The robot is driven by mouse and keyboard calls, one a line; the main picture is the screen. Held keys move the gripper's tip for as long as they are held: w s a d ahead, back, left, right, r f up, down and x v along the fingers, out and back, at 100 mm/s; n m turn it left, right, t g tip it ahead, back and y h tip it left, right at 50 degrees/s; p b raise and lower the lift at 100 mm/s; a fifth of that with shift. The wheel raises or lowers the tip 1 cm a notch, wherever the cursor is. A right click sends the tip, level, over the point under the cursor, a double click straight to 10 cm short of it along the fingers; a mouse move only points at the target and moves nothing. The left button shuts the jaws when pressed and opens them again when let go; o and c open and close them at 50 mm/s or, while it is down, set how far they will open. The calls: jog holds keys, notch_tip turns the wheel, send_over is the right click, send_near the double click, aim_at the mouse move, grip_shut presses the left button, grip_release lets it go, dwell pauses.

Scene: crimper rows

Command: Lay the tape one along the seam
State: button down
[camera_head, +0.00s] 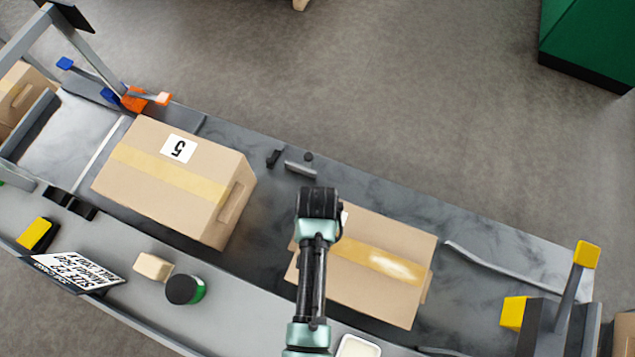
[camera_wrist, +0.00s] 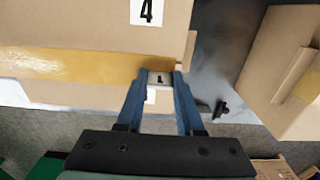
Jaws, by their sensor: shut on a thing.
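My gripper (camera_wrist: 164,75) has blue fingers shut on a small pale grey piece marked with a dark 1 (camera_wrist: 160,78), seemingly tape one. It is at the edge of a cardboard box labelled 4 (camera_wrist: 90,20). A glossy amber tape band (camera_wrist: 70,65) runs across this box and ends beside the fingers; I cannot tell whether the held piece touches the box. In the head view the same box (camera_head: 350,290) lies under my arm, with the shiny band (camera_head: 385,262) on top. My wrist hides the fingertips there.
A cardboard box labelled 5 (camera_head: 150,195) with a paler tape band stands left on the grey conveyor (camera_head: 500,250). A tan block (camera_head: 153,267), a black and green round item (camera_head: 183,290) and a sign (camera_head: 80,270) are on the near ledge. Yellow-capped posts (camera_head: 586,254) stand at the right.

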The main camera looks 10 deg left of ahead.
jog(key=shift+f+b, duration=1.2)
jog(key=shift+f, duration=1.05)
jog(key=shift+c, duration=2.3)
grip_release()
notch_tip(320, 180, up, 13)
jog(key=shift+p, duration=0.3)
